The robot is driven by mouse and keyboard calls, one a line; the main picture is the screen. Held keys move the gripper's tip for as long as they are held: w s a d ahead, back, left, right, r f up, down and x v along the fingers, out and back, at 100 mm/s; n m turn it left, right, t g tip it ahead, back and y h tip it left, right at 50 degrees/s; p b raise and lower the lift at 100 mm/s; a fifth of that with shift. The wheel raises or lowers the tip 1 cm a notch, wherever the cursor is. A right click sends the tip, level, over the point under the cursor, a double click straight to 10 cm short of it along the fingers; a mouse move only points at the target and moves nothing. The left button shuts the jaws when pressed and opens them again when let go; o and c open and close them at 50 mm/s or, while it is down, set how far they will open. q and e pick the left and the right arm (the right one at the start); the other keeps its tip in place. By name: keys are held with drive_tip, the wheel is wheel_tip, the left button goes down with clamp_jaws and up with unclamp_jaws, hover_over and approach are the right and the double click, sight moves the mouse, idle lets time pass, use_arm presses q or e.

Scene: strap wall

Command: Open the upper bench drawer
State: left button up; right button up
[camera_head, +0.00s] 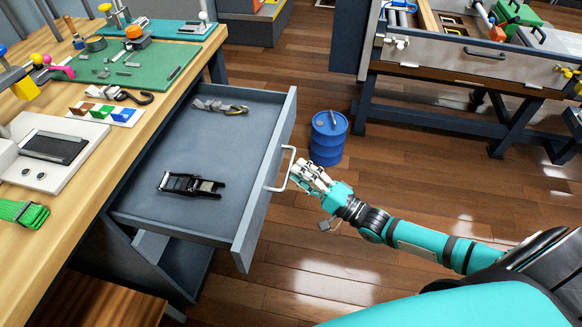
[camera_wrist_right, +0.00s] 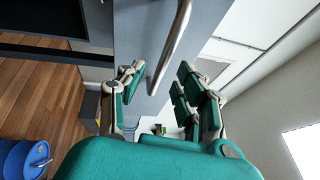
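The upper bench drawer (camera_head: 225,150) is pulled well out from under the wooden bench top. It is grey, with a pale bar handle (camera_head: 278,172) on its front. A black ratchet buckle (camera_head: 190,185) and a grey strap with a metal hook (camera_head: 220,106) lie inside. My right gripper (camera_head: 309,176) is at the handle, just outside the drawer front. In the right wrist view the handle (camera_wrist_right: 172,45) runs between the spread fingers of my right gripper (camera_wrist_right: 163,92), with gaps beside it; contact cannot be told. My left gripper is not in view.
The bench top (camera_head: 70,230) carries a green mat (camera_head: 130,65), a grey device (camera_head: 50,150) and a green strap roll (camera_head: 22,213). A blue drum (camera_head: 328,138) stands on the floor right of the drawer. A second bench (camera_head: 450,65) stands behind it.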

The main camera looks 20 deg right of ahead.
drive_tip(key=v, duration=0.8)
drive_tip(key=shift+s, duration=0.25)
